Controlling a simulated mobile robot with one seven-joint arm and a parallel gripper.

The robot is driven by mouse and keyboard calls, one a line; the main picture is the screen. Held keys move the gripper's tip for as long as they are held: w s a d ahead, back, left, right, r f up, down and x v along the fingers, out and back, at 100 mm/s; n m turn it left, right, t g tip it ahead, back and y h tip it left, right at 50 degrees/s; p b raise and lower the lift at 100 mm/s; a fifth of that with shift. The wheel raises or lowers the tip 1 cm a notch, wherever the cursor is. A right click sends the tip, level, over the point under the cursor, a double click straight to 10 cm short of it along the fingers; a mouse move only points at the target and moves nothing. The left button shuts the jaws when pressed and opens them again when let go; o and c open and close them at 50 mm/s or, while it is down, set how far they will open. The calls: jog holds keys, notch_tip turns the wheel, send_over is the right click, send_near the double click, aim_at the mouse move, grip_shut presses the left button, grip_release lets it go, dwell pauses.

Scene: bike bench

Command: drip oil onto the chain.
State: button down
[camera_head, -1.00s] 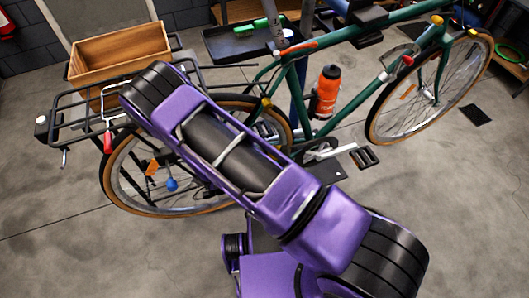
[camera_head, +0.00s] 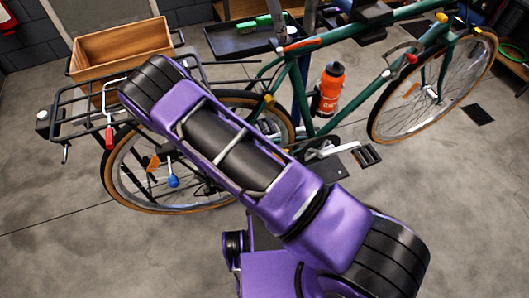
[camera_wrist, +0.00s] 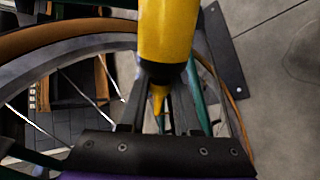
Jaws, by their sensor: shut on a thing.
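My gripper (camera_wrist: 163,82) is shut on a yellow oil bottle (camera_wrist: 168,28) with a black collar and a yellow tapered nozzle. In the wrist view the nozzle points toward the bottom of the picture, between the dark fingers. The green bike (camera_head: 292,85) stands across the head view. Its crank (camera_head: 325,149) shows just right of my purple arm. The chain cannot be made out clearly; my arm covers much of the rear drivetrain. My gripper and the bottle are hidden behind my arm in the head view. No drop of oil is visible.
The rear rack (camera_head: 62,117) carries a wooden box (camera_head: 122,50). An orange bottle (camera_head: 328,90) is on the frame. A dark tray (camera_head: 228,43) with a green-handled item stands behind the bike. The floor (camera_head: 440,215) at the right front is clear.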

jog(key=shift+d+f+m+y+b, duration=0.1)
jog(key=shift+f+m+y+b, duration=0.2)
jog(key=shift+m+y, duration=0.1)
jog(key=shift+s+d+f+m+t+y+b, duration=0.1)
jog(key=shift+f+m+t+y+b, duration=0.4)
jog(key=shift+b, duration=0.35)
jog(key=shift+y, duration=0.3)
jog(key=shift+r, duration=0.1)
